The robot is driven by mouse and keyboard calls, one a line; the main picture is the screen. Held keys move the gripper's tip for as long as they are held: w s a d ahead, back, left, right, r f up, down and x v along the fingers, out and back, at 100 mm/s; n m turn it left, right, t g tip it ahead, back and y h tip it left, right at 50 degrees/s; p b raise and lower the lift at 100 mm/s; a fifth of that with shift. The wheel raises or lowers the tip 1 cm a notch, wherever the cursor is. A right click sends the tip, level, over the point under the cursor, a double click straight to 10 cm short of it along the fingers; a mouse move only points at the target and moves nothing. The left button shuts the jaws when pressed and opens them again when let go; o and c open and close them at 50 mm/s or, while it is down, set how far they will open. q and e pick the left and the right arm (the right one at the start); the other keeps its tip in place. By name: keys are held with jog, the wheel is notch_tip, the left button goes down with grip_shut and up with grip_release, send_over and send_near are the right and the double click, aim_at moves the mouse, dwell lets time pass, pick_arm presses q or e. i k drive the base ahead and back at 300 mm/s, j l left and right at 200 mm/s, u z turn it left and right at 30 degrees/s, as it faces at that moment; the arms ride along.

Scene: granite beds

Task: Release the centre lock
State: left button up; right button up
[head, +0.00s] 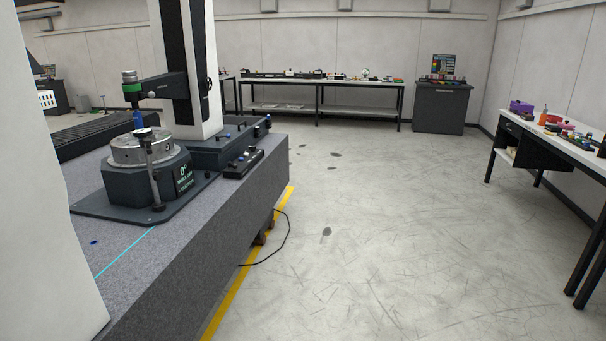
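A measuring machine stands on a speckled granite bed (215,225) at the left of the head view. Its round metal turntable (140,150) sits on a dark base (148,180) with a "0°" display. A thin upright post with a dark knob (153,172) stands in front of the turntable. A green-banded probe head (131,88) on a dark arm is above it, with a blue piece (139,119) below. A dark control block (243,163) with small knobs lies near the bed's edge. I cannot tell which part is the centre lock. Neither gripper is in view.
A large white surface blocks the far left. A black cable (287,236) loops onto the floor beside the yellow line (239,278). A workbench with small items (549,140) is at right; a long bench (317,82) and dark cabinet (440,108) stand behind.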

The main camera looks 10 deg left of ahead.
aim_at(150, 93)
jog(key=i+u, duration=0.9)
jog(key=i+l+u, duration=0.4)
jog(key=i, duration=0.15)
jog(key=i+l+u, duration=0.1)
jog(key=i+l, duration=0.4)
jog(key=i+l+u, duration=0.15)
jog(key=i+l, duration=0.4)
jog(key=i+l+u, duration=0.1)
jog(key=i+l, duration=0.35)
jog(key=l, duration=0.15)
jog(key=i+l+u, duration=0.15)
jog(key=i+l, duration=0.3)
jog(key=l, duration=0.15)
